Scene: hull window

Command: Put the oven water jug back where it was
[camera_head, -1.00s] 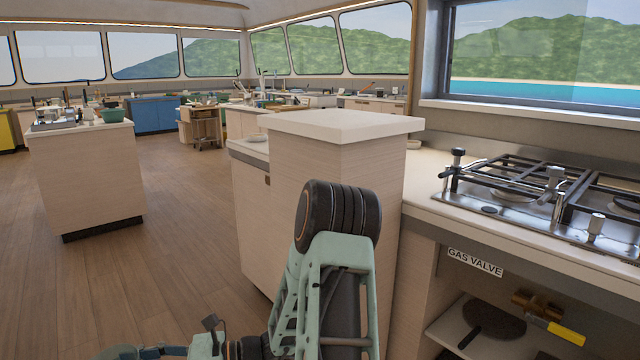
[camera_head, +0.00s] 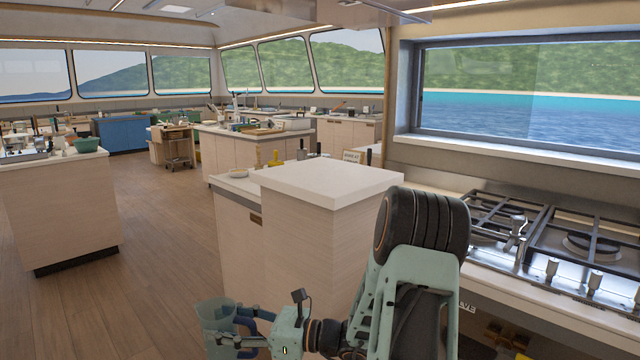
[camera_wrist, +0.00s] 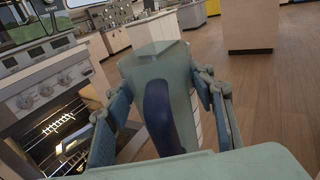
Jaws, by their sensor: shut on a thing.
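The water jug (camera_head: 213,313) is grey-green with a dark blue handle. My gripper (camera_head: 246,334) is shut on it at the lower left of the head view, in the air beside the tall pale counter block. In the wrist view the jug (camera_wrist: 150,62) fills the middle, its handle towards me, between the two fingers of my gripper (camera_wrist: 160,108). The oven (camera_wrist: 62,128) is at the left of the wrist view, its lit inside and wire racks showing, below a panel with knobs. The jug's base is hidden.
The tall counter block (camera_head: 330,182) stands right beyond the jug. A gas hob (camera_head: 560,245) is on the counter at the right, under the window. An island (camera_head: 60,210) with a green bowl (camera_head: 86,145) stands at the left. Wooden floor (camera_head: 160,235) is clear between them.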

